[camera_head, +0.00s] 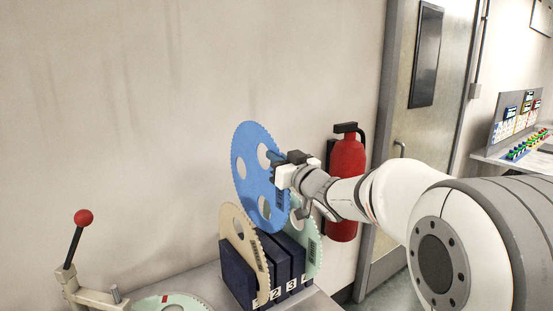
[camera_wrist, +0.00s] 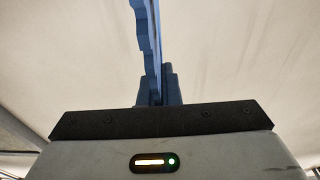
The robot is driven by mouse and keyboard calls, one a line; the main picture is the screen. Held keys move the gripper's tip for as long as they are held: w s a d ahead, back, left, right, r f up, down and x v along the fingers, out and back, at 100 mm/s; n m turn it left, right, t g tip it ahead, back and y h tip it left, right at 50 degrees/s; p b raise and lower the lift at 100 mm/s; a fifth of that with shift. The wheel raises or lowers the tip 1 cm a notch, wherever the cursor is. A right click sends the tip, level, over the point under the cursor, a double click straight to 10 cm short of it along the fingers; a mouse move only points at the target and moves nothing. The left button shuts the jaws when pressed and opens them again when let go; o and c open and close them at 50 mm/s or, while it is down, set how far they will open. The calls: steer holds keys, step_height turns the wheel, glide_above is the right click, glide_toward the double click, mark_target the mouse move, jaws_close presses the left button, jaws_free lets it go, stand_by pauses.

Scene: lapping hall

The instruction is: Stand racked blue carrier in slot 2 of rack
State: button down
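The blue carrier (camera_head: 252,181) is a toothed disc with round holes, upright above the dark blue rack (camera_head: 237,276). My gripper (camera_head: 277,165) is shut on its right edge. In the wrist view the blue carrier (camera_wrist: 146,30) shows edge-on between the fingers (camera_wrist: 158,88). The disc's lower edge is close to the rack's top; I cannot tell whether it has entered a slot. The rack's front has number labels, with 2 (camera_head: 276,293) readable.
A pale green carrier (camera_head: 313,246) stands at the rack's right side. Another green disc (camera_head: 172,302) lies at the lower left, near a lever with a red knob (camera_head: 83,217). A red fire extinguisher (camera_head: 346,170) is behind my wrist. The wall is close behind the rack.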

steer(key=shift+s+f+b, duration=0.15)
steer(key=shift+f+b, duration=2.35)
steer(key=shift+f, duration=0.35)
